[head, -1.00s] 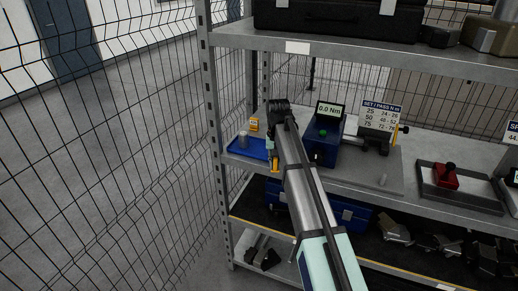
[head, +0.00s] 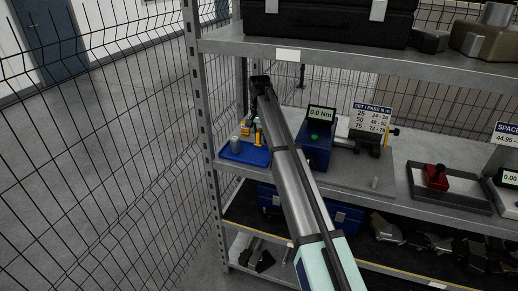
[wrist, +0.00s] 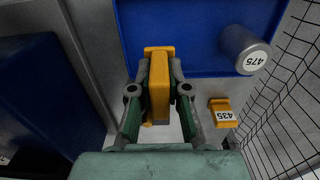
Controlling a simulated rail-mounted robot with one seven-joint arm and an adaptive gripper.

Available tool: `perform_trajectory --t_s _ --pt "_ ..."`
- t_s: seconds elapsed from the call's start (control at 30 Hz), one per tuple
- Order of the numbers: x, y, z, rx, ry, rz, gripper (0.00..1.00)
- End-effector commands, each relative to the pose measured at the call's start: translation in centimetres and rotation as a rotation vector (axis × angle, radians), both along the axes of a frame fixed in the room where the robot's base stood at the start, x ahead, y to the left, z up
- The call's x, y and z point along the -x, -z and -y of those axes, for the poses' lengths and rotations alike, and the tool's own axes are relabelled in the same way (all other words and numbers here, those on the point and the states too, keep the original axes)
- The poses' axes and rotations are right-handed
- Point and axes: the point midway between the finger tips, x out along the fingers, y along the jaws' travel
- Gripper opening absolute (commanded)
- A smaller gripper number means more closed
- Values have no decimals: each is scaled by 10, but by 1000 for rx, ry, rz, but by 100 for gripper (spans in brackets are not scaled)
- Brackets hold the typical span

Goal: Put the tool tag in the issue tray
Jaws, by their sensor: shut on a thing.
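My gripper (wrist: 158,105) is shut on a yellow tool tag (wrist: 159,75), with one finger on each side of it. In the head view the held tag (head: 258,137) shows at the right part of the blue issue tray (head: 232,156), partly hidden by my arm. In the wrist view the tag's far end overlaps the near edge of the blue tray (wrist: 200,62). Whether the tag touches the tray cannot be told. A grey cylinder labelled 475 (wrist: 243,50) stands in the tray and also shows in the head view (head: 234,144).
A second yellow tag labelled 435 (wrist: 221,113) is beside the tray on the shelf. A blue torque tester (head: 317,148) stands to the right. The shelf post (head: 200,110) and wire mesh (head: 110,150) are on the left. Another shelf (head: 330,57) is overhead.

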Motion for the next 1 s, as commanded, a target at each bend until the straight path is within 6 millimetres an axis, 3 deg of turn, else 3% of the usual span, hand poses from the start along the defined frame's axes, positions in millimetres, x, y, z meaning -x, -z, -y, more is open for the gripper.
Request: perform_trajectory --t_s 0.53,0.93,0.97,1.0 --pt "1 60 1 0 -1 -1 0" --pt "0 66 1 -1 -1 1 0" --pt "0 66 1 -1 -1 1 23" --pt "0 66 1 -1 -1 1 37"
